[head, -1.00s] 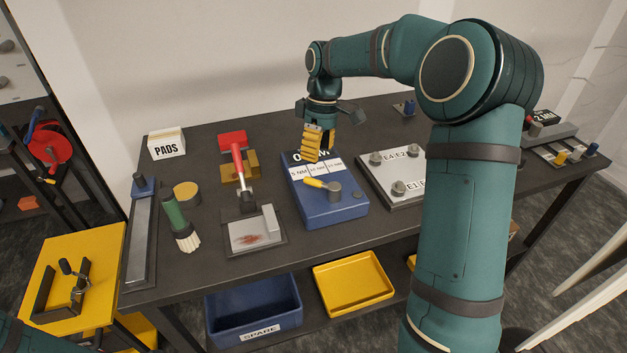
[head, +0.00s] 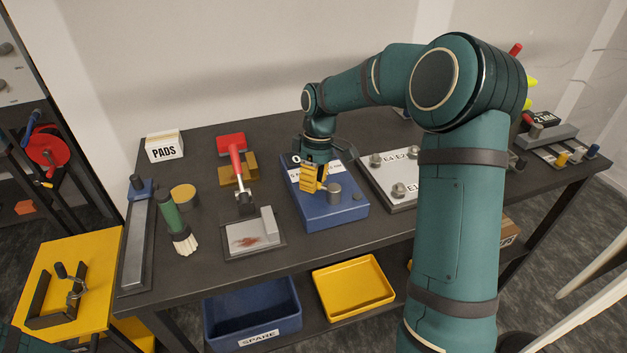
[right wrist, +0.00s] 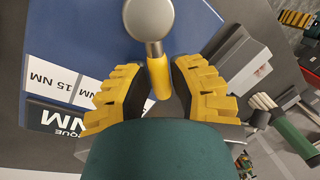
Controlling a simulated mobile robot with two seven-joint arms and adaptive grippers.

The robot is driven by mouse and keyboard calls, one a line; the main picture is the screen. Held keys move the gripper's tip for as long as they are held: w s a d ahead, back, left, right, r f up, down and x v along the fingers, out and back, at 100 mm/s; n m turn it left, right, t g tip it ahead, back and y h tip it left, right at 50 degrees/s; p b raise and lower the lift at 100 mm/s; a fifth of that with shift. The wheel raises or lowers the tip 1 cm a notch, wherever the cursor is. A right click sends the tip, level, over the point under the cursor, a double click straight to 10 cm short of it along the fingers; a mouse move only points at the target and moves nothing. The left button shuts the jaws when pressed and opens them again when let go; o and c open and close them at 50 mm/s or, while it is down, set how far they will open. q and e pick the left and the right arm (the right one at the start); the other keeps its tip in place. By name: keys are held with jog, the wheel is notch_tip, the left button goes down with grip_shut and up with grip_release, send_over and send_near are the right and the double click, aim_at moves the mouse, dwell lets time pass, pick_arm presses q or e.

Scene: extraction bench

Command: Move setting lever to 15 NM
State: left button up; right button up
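The blue torque box (head: 318,213) stands on the bench with a round grey pivot knob (head: 334,190) on top and white NM labels along its far side. The yellow setting lever (right wrist: 158,77) extends from the grey knob (right wrist: 148,20) in the right wrist view. My right gripper (head: 313,178) is lowered over the box and hides most of the labels and lever in the head view. Its yellow fingers (right wrist: 160,82) stand open on either side of the lever, with gaps visible. White labels (right wrist: 62,84) show upside down beside the left finger. My left gripper is out of view.
A yellow tray (head: 352,287) and a blue SPARE bin (head: 252,308) sit below.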

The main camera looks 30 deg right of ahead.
aim_at(343, 187)
grip_shut()
jog(key=m, duration=0.1)
jog(key=d+m+p, duration=0.1)
jog(key=m, duration=0.1)
jog(key=shift+w+d+m+t, duration=0.2)
jog(key=shift+d+m+t, duration=0.1)
jog(key=d+m+p, duration=0.1)
jog(key=m, duration=0.1)
jog(key=shift+d+m+t, duration=0.1)
jog(key=shift+m+t, duration=0.2)
jog(key=d+m, duration=0.1)
jog(key=m, duration=0.1)
jog(key=shift+d+m+p, duration=0.15)
jog(key=shift+m+p, duration=0.2)
jog(key=shift+m, duration=0.05)
jog(key=d+m, duration=0.1)
jog(key=m, duration=0.1)
jog(key=s+m+t+p, duration=0.1)
jog(key=m, duration=0.1)
jog(key=shift+d, duration=0.4)
jog(key=shift+s+d+f+m+t+h+p, duration=0.1)
jog(key=shift+s+d+m+t+p, duration=0.15)
jog(key=shift+m, duration=0.6)
jog(key=shift+s+d+r+m+h+p, duration=0.1)
jog(key=shift+s+d+m+p, duration=0.2)
jog(key=shift+m, duration=0.5)
jog(key=shift+s+d+f+m+t+h+p, duration=0.15)
jog(key=shift+s+m+p, duration=0.2)
jog(key=shift+m, duration=0.5)
